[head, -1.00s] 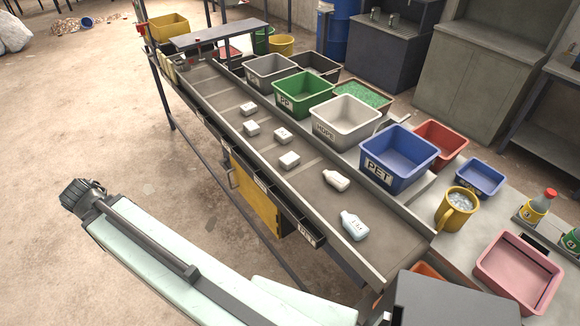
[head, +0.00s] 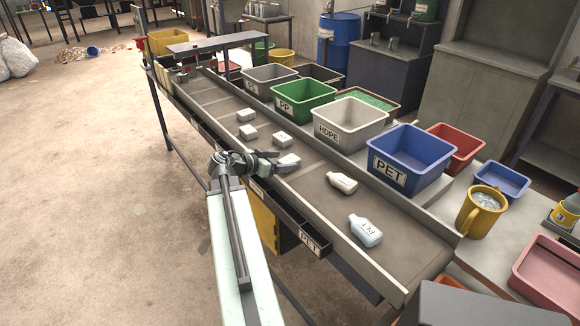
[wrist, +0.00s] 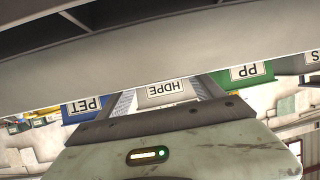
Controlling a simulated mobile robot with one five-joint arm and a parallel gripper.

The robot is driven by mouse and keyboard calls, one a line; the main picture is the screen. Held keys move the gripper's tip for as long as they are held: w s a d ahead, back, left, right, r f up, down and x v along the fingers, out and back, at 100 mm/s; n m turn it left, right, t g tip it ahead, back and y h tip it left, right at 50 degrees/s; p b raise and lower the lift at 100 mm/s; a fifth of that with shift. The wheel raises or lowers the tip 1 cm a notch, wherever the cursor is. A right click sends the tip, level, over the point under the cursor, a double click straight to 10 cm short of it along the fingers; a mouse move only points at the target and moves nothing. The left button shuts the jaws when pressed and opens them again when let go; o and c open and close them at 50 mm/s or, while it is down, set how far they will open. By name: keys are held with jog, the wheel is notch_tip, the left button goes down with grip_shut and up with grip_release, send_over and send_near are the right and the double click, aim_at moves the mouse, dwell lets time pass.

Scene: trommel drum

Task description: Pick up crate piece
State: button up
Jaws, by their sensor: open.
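Several small white blocky pieces lie on the grey conveyor belt (head: 212,100). They include one at the back (head: 246,115), one at the left (head: 247,132) and one at the right (head: 282,140). I cannot tell which is the crate piece. Another white block (head: 289,159) shows right at my gripper (head: 284,163), which reaches over the belt's near edge and partly covers it. My gripper is open. Whether its fingers touch the block is unclear. In the wrist view the spread fingers (wrist: 165,95) show with no piece visible between them.
A white bottle (head: 342,182) and a pale blue PET bottle (head: 366,231) lie farther down the belt. Green PP (head: 305,112), grey HDPE (head: 348,135) and blue PET (head: 387,178) bins line the far side. A raised rim and small labelled trays (head: 302,236) edge the near side.

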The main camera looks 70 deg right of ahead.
aim_at(291, 159)
jog(key=b+x, duration=0.2)
jog(key=x, duration=0.5)
jog(key=shift+w+d, duration=0.15)
jog(key=shift+r, duration=0.1)
jog(key=c, duration=1.5)
jog(key=shift+o, duration=0.2)
notch_tip(291, 159, up, 10)
jog(key=p, duration=1)
jog(key=shift+r, duration=0.15)
